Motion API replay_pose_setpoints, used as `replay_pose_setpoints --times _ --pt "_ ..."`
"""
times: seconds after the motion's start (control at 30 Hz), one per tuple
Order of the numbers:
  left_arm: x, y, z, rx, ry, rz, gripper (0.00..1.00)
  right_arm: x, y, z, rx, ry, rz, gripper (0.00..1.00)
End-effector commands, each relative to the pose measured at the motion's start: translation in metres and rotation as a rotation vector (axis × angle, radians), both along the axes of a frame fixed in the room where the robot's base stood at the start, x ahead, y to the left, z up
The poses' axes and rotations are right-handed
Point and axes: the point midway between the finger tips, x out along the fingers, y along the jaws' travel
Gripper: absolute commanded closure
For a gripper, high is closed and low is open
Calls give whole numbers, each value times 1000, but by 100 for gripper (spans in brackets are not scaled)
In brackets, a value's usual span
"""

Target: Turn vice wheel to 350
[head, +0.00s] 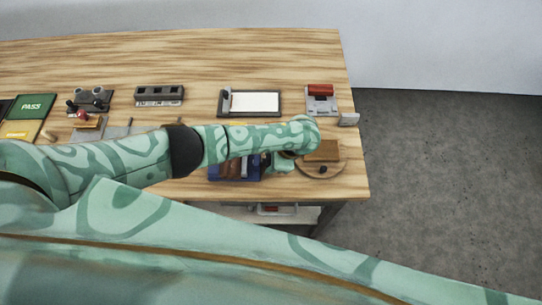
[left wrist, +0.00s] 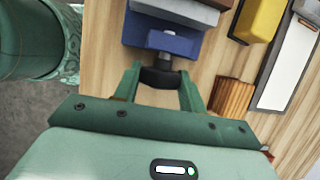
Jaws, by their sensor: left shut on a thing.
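The blue vice (head: 226,174) sits near the front edge of the wooden table, partly covered by my left arm in the head view. In the left wrist view the vice (left wrist: 200,45) fills the upper middle, with a grey screw running to its dark wheel (left wrist: 160,78). My left gripper (left wrist: 158,84) has its green fingers on either side of the wheel and is shut on it. In the head view the left gripper (head: 268,163) is at the right side of the vice. No wheel marking is readable. My right gripper is not in view.
Behind are a white panel in a dark frame (head: 255,102), a red-topped device (head: 320,92) and a grey slotted block (head: 160,94). The table's right edge is close; the back is clear.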

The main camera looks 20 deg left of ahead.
Motion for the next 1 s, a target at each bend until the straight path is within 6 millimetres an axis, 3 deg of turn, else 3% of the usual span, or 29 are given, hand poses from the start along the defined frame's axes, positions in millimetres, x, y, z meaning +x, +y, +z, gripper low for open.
replay_pose_setpoints --times 0.03,0.17,0.6,1.0 --pt "-3 -1 6 -9 33 8 82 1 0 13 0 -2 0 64" --pt "-1 -2 2 -36 120 6 82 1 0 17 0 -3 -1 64" --pt "3 -1 -5 -110 378 0 82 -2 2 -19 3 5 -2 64" --pt "3 0 -2 -129 445 0 82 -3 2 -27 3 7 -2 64"
